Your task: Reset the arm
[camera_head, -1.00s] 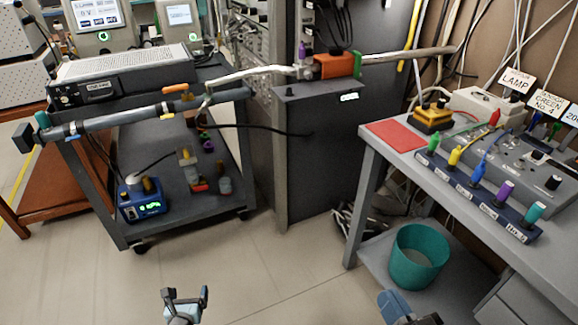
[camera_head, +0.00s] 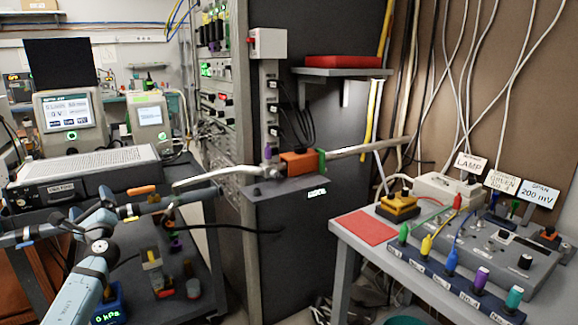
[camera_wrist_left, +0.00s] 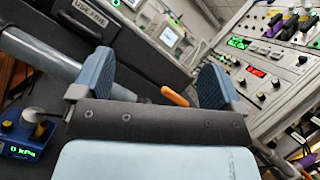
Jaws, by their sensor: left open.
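My left arm rises from the lower left of the head view. Its gripper (camera_head: 92,212) is by the long grey tube at the cart's front, overlapping it in the picture; I cannot tell whether they touch. In the left wrist view the gripper (camera_wrist_left: 155,78) has its two blue fingers wide apart, with nothing held between them. The tube (camera_wrist_left: 45,58) and an orange handle (camera_wrist_left: 175,96) show beyond the fingers. The orange handle also shows in the head view (camera_head: 141,190), just right of the gripper. My right gripper is not in view.
A blue pump-like box (camera_head: 108,308) with a green readout sits low on the cart. A black instrument (camera_head: 85,178) lies on the cart top. A dark cabinet (camera_head: 285,235) stands mid-view. A grey bench (camera_head: 350,250) with coloured plugs is at right.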

